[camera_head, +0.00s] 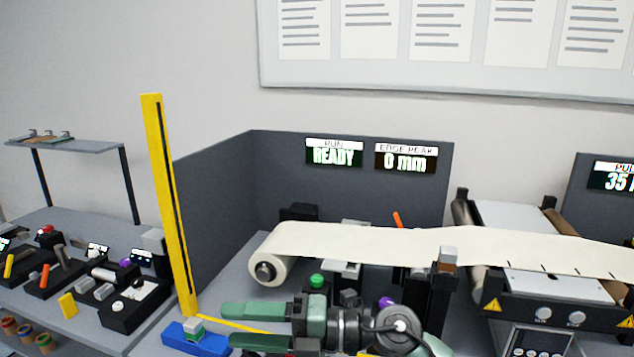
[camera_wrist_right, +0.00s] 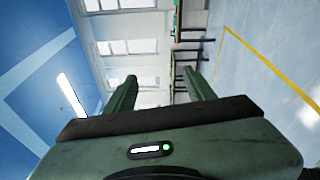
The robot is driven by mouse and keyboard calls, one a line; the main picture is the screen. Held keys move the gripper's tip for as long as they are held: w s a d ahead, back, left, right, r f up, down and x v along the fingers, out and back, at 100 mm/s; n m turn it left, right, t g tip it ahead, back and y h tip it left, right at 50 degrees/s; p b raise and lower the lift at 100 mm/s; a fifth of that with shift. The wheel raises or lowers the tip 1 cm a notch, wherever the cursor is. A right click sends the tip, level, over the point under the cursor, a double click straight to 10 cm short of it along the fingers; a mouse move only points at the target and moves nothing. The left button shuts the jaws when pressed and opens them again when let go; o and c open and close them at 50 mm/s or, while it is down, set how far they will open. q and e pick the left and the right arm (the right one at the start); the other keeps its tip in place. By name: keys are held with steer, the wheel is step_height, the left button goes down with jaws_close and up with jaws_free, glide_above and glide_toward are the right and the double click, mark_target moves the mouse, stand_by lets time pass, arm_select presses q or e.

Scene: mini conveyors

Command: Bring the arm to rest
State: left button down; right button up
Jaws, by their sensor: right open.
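My right gripper (camera_head: 228,326) is at the bottom of the head view, its two green fingers pointing left. The fingers are apart and nothing is held between them. In the right wrist view the open fingers (camera_wrist_right: 160,76) frame only the distant room. My right wrist and part of the arm lie to the right of the fingers, low in front of the conveyor. My left arm and gripper do not show.
A yellow post (camera_head: 168,200) and a blue base (camera_head: 188,340) stand left of my fingers. A white web roll (camera_head: 268,270), a green button (camera_head: 316,281) and a grey panel (camera_head: 215,215) are behind. A bench (camera_head: 75,225) with tools is at left.

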steer(key=w+d+r+m+t+h, duration=0.1)
steer(key=w+d+m+t+h, duration=0.2)
steer(key=d+m+t, duration=0.55)
steer(key=w+d+r+m+t+h, duration=0.25)
steer(key=d+m+t, duration=0.25)
steer(key=m+t, duration=0.6)
steer(key=s+d+f+m+g+h, duration=0.25)
steer(key=d+f+m+h, duration=0.4)
steer(key=f, duration=0.35)
steer(key=s+d+f+m+g+h, duration=0.2)
steer(key=d+f+m+g+h, duration=0.2)
steer(key=d+f+m+h, duration=0.35)
steer(key=s+d+f+m+g+y, duration=0.15)
steer(key=s+f+g, duration=0.35)
steer(key=s+f, duration=0.55)
steer(key=s+d+f+g, duration=0.3)
steer(key=s+f+g, duration=0.35)
steer(key=s, duration=0.75)
steer(key=s+f+x, duration=0.1)
steer(key=s+x, duration=0.2)
steer(key=x, duration=0.9)
steer(key=s+x, duration=0.2)
steer(key=x, duration=1)
steer(key=s+d+f+g, duration=0.1)
steer(key=s+d+f, duration=0.1)
steer(key=s+f, duration=1.5)
steer(key=shift+s+d+f, duration=0.25)
steer(key=shift+s+d, duration=0.1)
steer(key=shift+s, duration=0.2)
